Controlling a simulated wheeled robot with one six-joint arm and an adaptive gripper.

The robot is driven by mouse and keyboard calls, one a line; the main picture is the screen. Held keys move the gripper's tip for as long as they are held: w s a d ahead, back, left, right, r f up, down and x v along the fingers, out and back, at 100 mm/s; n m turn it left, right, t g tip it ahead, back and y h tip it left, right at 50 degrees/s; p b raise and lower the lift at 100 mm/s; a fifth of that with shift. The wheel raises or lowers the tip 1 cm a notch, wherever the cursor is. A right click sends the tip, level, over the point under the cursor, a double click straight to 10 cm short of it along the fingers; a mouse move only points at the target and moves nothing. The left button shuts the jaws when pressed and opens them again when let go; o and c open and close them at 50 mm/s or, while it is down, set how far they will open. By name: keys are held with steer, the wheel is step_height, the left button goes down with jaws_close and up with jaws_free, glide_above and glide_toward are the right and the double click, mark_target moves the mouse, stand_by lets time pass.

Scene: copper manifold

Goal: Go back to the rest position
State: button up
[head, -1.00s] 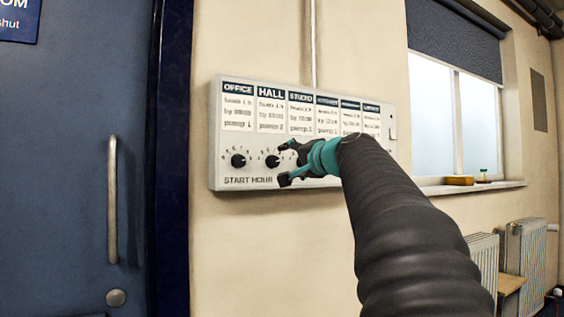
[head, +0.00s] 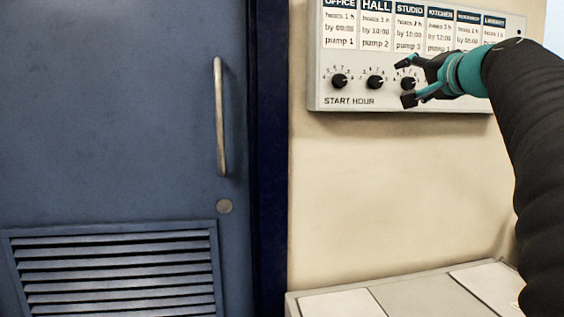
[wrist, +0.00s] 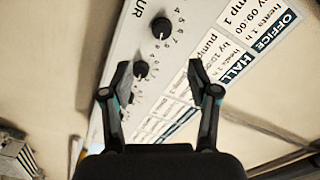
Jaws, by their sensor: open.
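My gripper (head: 406,81) is open and empty in front of the white control panel (head: 314,80) on the wall. It also shows in the wrist view (wrist: 160,75), with its two fingers apart and the panel behind them. In the head view it hides part of the dial row under the STUDIO label. The office dial (head: 339,81) and the hall dial (head: 375,82) show clear of the gripper. My arm comes in from the right edge.
A blue door (head: 110,120) with a metal handle (head: 219,118) and a louvred vent (head: 115,270) stands at the left. A pale flat-topped surface (head: 410,298) is below the panel. The wall (head: 390,200) between them is bare.

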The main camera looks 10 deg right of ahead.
step_height(320, 180, down, 12)
steer(key=d+g, duration=0.2)
steer(key=g, duration=0.1)
steer(key=s+a+f+n+g, duration=0.1)
steer(key=s+a+f+g, duration=0.15)
steer(key=f, duration=0.45)
steer(key=s+a+f+n+g, duration=0.2)
steer(key=s+a+f, duration=0.1)
steer(key=f, duration=0.5)
steer(key=s+a+f+n+g, duration=0.4)
steer(key=s+a+f+n, duration=0.4)
steer(key=s+a+f, duration=0.8)
steer(key=shift+s+a+f+n+g+h, duration=0.3)
steer(key=shift+s+a+f+g, duration=0.1)
steer(key=shift+s+f, duration=1.7)
